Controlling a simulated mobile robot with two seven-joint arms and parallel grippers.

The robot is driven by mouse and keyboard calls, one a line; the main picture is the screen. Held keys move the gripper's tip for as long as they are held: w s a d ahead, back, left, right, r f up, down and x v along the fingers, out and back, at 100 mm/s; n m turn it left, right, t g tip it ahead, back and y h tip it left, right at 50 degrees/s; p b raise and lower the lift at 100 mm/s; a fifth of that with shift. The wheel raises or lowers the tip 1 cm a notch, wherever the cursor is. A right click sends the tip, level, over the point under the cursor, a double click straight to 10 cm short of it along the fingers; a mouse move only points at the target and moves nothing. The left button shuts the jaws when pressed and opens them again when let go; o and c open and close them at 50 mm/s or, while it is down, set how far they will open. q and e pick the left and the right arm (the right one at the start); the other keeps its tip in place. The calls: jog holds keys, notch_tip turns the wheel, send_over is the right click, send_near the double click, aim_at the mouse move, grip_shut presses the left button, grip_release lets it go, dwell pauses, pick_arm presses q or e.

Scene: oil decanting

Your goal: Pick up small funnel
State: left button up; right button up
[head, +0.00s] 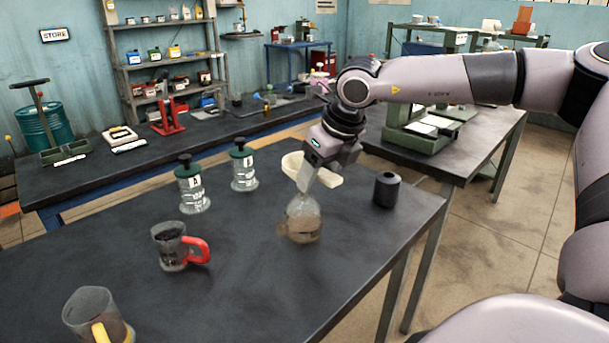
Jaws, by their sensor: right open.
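A small translucent, brownish vessel (304,222), narrow at the top and wide at the base, stands on the dark table. It looks like the small funnel set mouth down, but I cannot tell for sure. My right gripper (304,186) points down just above its narrow top, with the jaws open. The fingertips overlap the top in this view, and I cannot tell whether they touch it. My left gripper is out of view.
A cream dish (327,178) sits just behind my right gripper. A black cylinder (386,190) stands to its right. Green-topped bottles A (192,190) and B (243,170), a red-handled jug (172,247) and a yellow-handled jug (92,316) stand left. The front middle of the table is clear.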

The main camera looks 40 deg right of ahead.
jog(key=shift+c, duration=0.3)
jog(key=c, duration=1.1)
jog(key=shift+r, duration=0.1)
